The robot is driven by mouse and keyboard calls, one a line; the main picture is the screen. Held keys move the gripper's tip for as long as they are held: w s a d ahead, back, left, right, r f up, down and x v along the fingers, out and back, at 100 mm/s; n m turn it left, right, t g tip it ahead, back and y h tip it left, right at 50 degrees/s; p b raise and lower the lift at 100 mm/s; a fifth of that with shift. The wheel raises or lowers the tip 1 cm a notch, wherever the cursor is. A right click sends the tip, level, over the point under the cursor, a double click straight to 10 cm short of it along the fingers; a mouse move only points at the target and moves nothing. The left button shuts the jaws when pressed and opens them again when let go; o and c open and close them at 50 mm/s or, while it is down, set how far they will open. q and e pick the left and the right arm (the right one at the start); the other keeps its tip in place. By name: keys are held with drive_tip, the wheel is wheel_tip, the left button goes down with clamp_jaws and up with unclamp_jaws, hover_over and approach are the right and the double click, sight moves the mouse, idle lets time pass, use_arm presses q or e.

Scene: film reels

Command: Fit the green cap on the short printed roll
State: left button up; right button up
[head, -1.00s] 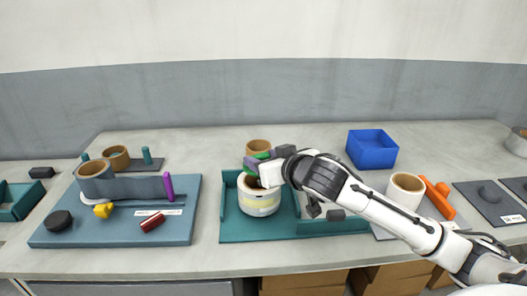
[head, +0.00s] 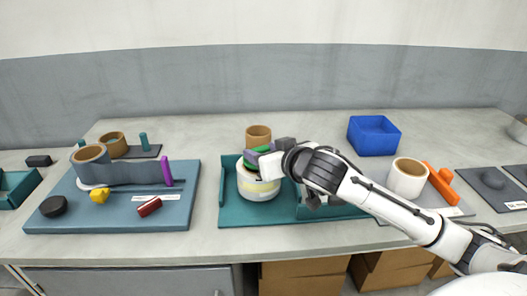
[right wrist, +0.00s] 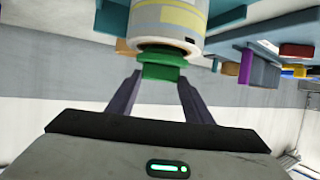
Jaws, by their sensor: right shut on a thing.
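The short printed roll (head: 258,187), white with a yellow band, stands upright in the teal tray (head: 229,213). The green cap (head: 262,150) is at the roll's top, partly hidden by my gripper. My right gripper (head: 266,158) is shut on the cap. In the right wrist view, which is upside down, the cap (right wrist: 160,66) sits between the two fingers (right wrist: 158,80) against the dark open end of the printed roll (right wrist: 165,18). I cannot tell how deep it sits. My left gripper is not in view.
A brown core (head: 258,134) stands just behind the printed roll. A blue bin (head: 373,137) is behind my right arm. A white roll (head: 407,180) and an orange piece (head: 441,184) stand at right. A blue board (head: 120,213) with several parts fills the left.

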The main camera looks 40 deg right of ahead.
drive_tip(key=shift+p, duration=0.55)
idle(0.5)
drive_tip(key=shift+f+b, duration=0.35)
drive_tip(key=shift+f, duration=0.3)
idle(0.4)
drive_tip(key=o, duration=0.8)
drive_tip(key=shift+c, duration=0.2)
drive_tip(key=p+v, duration=0.2)
drive_tip(key=v, duration=0.9)
drive_tip(key=shift+p, duration=0.35)
drive_tip(key=shift+s, duration=0.1)
